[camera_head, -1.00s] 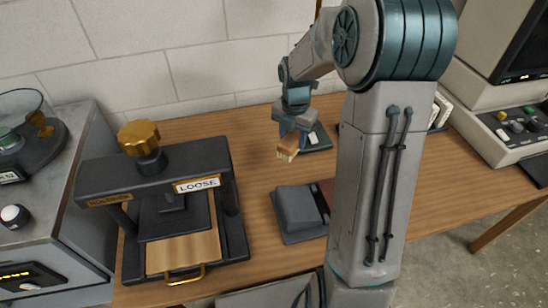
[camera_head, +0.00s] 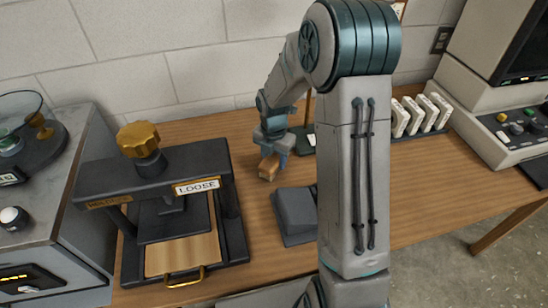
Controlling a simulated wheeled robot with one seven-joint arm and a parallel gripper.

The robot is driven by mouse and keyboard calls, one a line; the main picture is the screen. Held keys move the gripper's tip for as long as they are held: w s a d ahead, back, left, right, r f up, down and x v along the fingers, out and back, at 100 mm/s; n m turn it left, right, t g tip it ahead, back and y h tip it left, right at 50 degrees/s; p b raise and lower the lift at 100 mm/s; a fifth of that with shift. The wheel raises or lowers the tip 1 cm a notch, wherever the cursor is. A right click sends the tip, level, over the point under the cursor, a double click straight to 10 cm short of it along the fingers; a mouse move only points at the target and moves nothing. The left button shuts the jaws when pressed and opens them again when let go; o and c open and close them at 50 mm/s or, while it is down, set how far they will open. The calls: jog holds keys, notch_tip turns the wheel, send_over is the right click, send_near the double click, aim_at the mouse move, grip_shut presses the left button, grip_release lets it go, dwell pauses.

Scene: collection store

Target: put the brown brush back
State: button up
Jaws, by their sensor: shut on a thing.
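My gripper (camera_head: 272,152) is shut on the brown brush (camera_head: 268,168). The brush is a small brown block seen just below the fingers, low over or touching the wooden table; I cannot tell which. It is behind a dark grey block on a tray (camera_head: 294,212) and to the right of the black press. The upper part of the brush is hidden by the fingers. No marked place for the brush can be made out.
A black press (camera_head: 160,200) with a gold knob and a "LOOSE" label stands at left. A rack of white pieces (camera_head: 420,115) stands at the back right, beside a console (camera_head: 505,110). My arm hides part of the table. Bare wood (camera_head: 440,185) shows at right.

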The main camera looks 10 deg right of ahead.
aim_at(274, 156)
jog(key=o, duration=1)
jog(key=shift+f, duration=0.1)
jog(key=shift+c, duration=0.2)
notch_tip(274, 156, up, 12)
jog(key=s+r+m+t, duration=0.1)
jog(key=s+r+m, duration=0.2)
jog(key=s+m, duration=0.7)
jog(key=s+r+m+t+p, duration=0.1)
jog(key=s+r+m, duration=0.2)
jog(key=s+m, duration=0.8)
jog(key=shift+s+m+t, duration=0.3)
jog(key=shift+m, duration=2.8)
jog(key=shift+a, duration=0.1)
